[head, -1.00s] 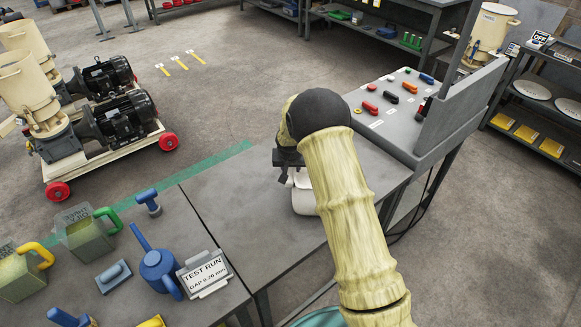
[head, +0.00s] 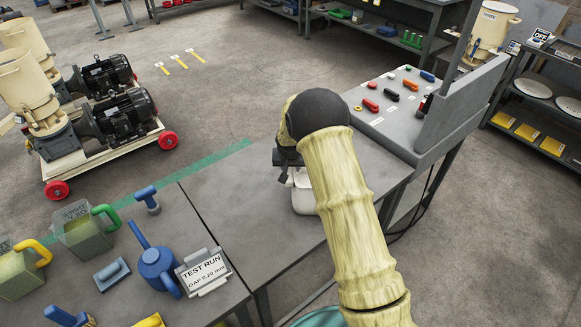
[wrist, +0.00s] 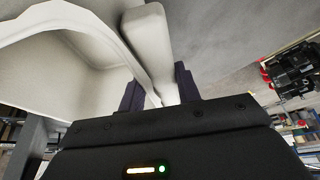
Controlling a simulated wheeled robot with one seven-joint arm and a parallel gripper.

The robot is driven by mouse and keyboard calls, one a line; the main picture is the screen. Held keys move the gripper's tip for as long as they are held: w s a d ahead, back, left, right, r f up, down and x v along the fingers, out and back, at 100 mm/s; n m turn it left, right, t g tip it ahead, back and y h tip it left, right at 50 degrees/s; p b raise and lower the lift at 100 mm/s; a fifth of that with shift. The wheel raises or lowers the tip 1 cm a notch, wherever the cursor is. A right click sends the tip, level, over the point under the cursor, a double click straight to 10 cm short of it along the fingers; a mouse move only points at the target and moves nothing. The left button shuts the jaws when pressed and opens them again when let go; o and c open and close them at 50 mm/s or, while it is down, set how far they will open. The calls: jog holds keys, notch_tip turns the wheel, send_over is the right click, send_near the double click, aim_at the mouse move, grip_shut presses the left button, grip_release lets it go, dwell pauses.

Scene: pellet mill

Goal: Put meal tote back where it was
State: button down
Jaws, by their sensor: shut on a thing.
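A white tote (head: 304,197), which I take to be the meal tote, is at the grey bench, mostly hidden behind my arm in the head view. No label shows on it. My gripper (head: 288,168) is above it, pointing down. In the wrist view my gripper (wrist: 160,90) is shut on the tote's white handle (wrist: 150,45), with a dark finger on each side. The open hollow of the tote (wrist: 60,75) shows at left there. The tote's base looks low at the bench top; I cannot tell whether it touches.
The grey bench (head: 240,200) has bare top around the tote. At left stand a green-handled tote (head: 85,235), a yellow-handled tote (head: 20,275), a blue can (head: 158,268) and a test-run sign (head: 203,272). A control console (head: 400,120) stands at the right end.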

jog(key=shift+f, duration=0.15)
dwell(0.3)
grip_release()
dwell(0.5)
jog(key=shift+p+v, duration=1.7)
jog(key=shift+v, duration=2.85)
